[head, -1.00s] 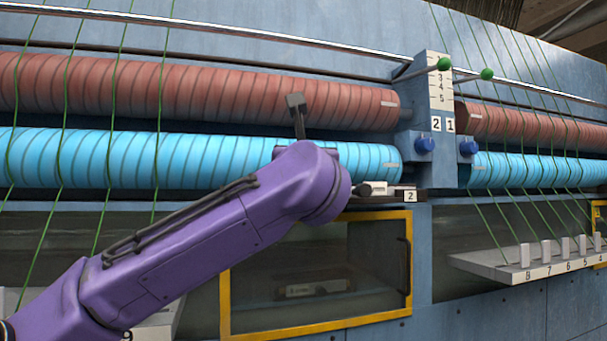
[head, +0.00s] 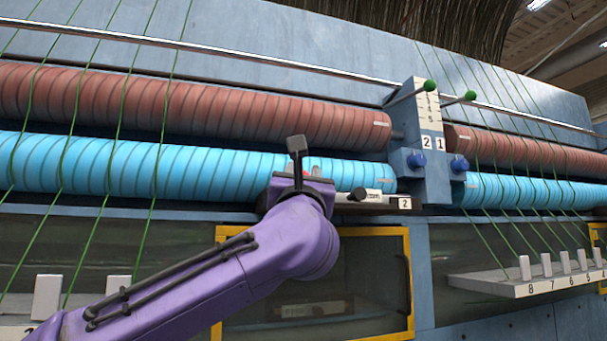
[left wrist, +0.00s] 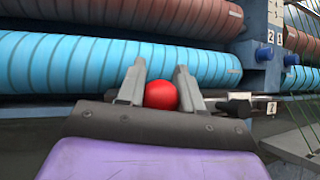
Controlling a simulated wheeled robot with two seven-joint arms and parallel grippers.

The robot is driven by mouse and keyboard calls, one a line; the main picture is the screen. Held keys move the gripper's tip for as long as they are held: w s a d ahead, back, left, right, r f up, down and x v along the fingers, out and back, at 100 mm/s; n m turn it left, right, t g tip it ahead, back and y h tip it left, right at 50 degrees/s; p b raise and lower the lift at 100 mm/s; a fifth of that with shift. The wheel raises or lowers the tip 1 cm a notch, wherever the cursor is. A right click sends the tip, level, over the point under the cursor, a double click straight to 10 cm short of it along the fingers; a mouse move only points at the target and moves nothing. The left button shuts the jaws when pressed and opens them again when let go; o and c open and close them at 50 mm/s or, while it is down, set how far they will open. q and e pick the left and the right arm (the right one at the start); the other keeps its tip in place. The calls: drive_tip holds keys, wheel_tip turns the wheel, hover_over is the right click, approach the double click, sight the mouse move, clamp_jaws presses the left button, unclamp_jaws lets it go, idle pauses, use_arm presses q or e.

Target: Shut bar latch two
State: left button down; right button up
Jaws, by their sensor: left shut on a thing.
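My left gripper (left wrist: 160,88) is in the lower middle of the left wrist view. Its two grey fingers are shut on a red round knob (left wrist: 161,95). In the head view the arm hides most of the fingers, and only a little red shows there. The bar latch (head: 366,195) lies just right of the gripper, a pale bar with a black end piece on a dark ledge beside a plate marked 2 (head: 404,203). The latch also shows in the left wrist view (left wrist: 238,104). Whether the red knob belongs to this latch is hidden. My right gripper is not in view.
A cyan roller (head: 110,165) and a red-brown roller (head: 200,110) run behind the gripper. A blue post with blue knobs (head: 416,160) stands right of the latch. A yellow-framed window (head: 408,280) is below. Green strands cross the left and right sides.

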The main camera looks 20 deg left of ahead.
use_arm(q)
drive_tip(key=shift+d+f, duration=0.1)
drive_tip(key=shift+f, duration=0.05)
drive_tip(key=c, duration=0.8)
unclamp_jaws()
drive_tip(key=shift+o, duration=0.2)
drive_tip(key=shift+s, duration=0.1)
drive_tip(key=b+v, duration=0.5)
drive_tip(key=v, duration=0.5)
drive_tip(key=shift+s, duration=0.1)
